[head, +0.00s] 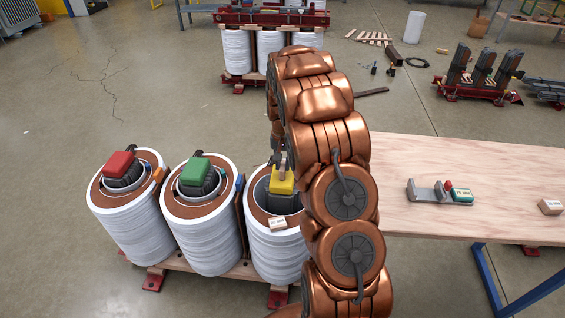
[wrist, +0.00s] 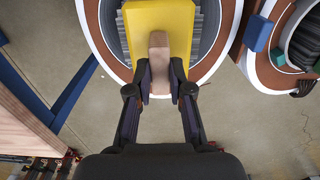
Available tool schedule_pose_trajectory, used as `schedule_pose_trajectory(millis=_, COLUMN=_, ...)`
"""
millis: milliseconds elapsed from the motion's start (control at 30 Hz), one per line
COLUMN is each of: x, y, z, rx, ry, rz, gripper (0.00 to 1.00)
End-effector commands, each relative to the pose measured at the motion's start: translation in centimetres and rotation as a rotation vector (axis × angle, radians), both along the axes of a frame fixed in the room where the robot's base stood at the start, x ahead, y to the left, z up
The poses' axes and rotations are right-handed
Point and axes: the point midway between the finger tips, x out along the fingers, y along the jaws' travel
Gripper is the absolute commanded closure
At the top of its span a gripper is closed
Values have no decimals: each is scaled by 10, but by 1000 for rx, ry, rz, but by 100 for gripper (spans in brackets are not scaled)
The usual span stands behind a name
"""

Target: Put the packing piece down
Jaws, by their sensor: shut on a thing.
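My gripper (wrist: 160,84) is shut on a small tan wooden packing piece (wrist: 159,52), one finger on each side of it. In the wrist view the piece overlaps a yellow cap (wrist: 178,22); I cannot tell whether they touch. In the head view my gripper (head: 279,158) is just above the yellow cap (head: 282,181), which sits in the bore of the right-hand white coil (head: 275,253). My copper arm hides part of this coil. A small white labelled block (head: 277,223) lies on the coil's front rim.
Two more coils stand to the left, with a green cap (head: 195,171) and a red cap (head: 119,164). A wooden table (head: 430,160) at the right holds a grey bracket (head: 428,195) and a labelled block (head: 550,207). Floor at the left is clear.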

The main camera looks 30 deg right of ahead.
Motion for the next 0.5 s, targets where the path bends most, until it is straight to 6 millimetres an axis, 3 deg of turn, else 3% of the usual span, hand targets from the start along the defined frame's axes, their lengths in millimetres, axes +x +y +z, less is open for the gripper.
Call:
schedule_pose_trajectory(millis=67, x=0, y=0, z=-3, rx=0, ry=0, rz=0, gripper=100)
schedule_pose_trajectory(millis=100, x=0, y=0, z=-2, rx=0, ry=0, rz=0, gripper=76)
schedule_pose_trajectory(millis=300, x=0, y=0, z=-2, rx=0, ry=0, rz=0, gripper=55)
schedule_pose_trajectory(millis=500, x=0, y=0, z=-2, rx=0, ry=0, rz=0, gripper=55)
